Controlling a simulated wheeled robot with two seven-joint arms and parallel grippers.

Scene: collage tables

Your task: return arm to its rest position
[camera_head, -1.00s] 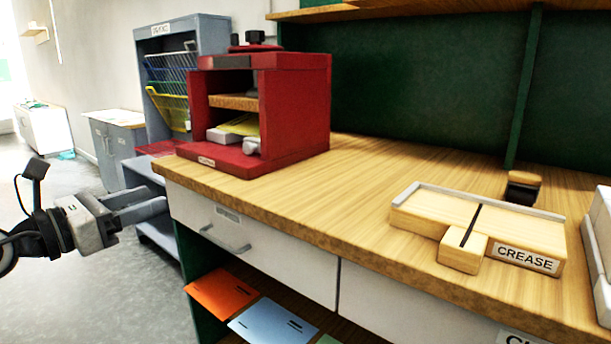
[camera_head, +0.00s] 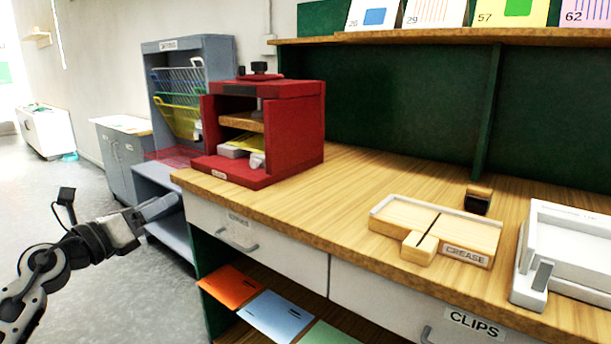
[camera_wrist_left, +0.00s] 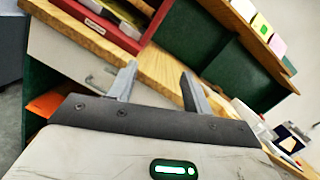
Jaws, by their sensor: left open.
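My left gripper (camera_head: 160,208) is at the left of the head view, in the air in front of the left end of the wooden workbench (camera_head: 350,190). Its arm comes up from the lower left corner. In the left wrist view its two fingers (camera_wrist_left: 158,82) stand apart with nothing between them, pointing toward the bench edge and its drawer front. My right gripper does not show in either view.
A red press (camera_head: 285,135) stands on the bench's left end. A wooden crease block (camera_head: 440,228) and a white device (camera_head: 575,250) sit at the right. Below are two drawers and a shelf with coloured sheets (camera_head: 275,315). Grey floor (camera_head: 120,295) lies open at left.

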